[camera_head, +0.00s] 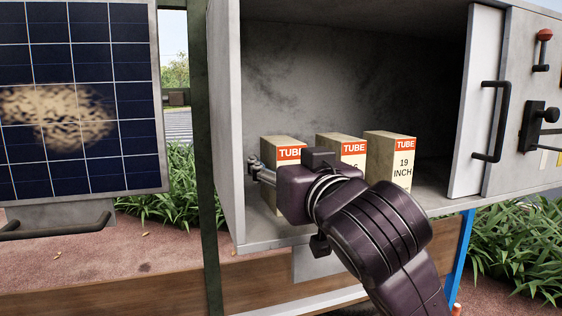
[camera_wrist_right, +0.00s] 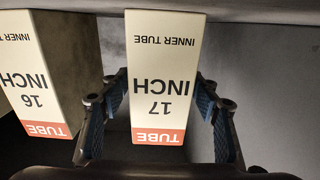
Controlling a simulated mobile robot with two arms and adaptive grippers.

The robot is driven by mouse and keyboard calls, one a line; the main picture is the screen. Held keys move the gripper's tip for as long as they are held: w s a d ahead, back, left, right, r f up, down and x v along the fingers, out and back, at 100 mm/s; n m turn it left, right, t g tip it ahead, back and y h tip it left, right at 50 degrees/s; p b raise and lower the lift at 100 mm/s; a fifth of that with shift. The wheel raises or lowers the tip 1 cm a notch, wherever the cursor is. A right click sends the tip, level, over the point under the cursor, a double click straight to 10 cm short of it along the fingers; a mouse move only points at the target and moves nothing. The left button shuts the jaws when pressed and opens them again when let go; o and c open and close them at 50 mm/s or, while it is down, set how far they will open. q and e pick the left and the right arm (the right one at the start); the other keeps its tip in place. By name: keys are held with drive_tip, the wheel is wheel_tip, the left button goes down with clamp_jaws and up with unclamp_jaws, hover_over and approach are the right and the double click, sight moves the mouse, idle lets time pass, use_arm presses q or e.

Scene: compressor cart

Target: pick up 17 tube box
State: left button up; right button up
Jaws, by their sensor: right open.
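The 17 inch tube box (camera_wrist_right: 158,85) appears upside down in the right wrist view, between the two blue-padded fingers of my right gripper (camera_wrist_right: 163,90). The gripper is open, with a finger on each side; a gap shows at the right finger, and contact on the left is hard to judge. In the head view this is the leftmost tube box (camera_head: 288,153), its lower front hidden by my right gripper (camera_head: 260,172). The box stands upright on the compartment floor. My left gripper is not in view.
A 16 inch box (camera_wrist_right: 40,80) stands beside it, the middle box (camera_head: 353,148) in the head view. A 19 inch box (camera_head: 403,170) stands further right. The compartment's left wall (camera_head: 228,120) is close by; a door with a black handle (camera_head: 490,122) is at right.

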drive_tip(key=c, duration=0.8)
clamp_jaws()
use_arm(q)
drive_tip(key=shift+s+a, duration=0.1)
use_arm(e)
drive_tip(key=shift+r, duration=0.1)
drive_tip(key=shift+r, duration=0.1)
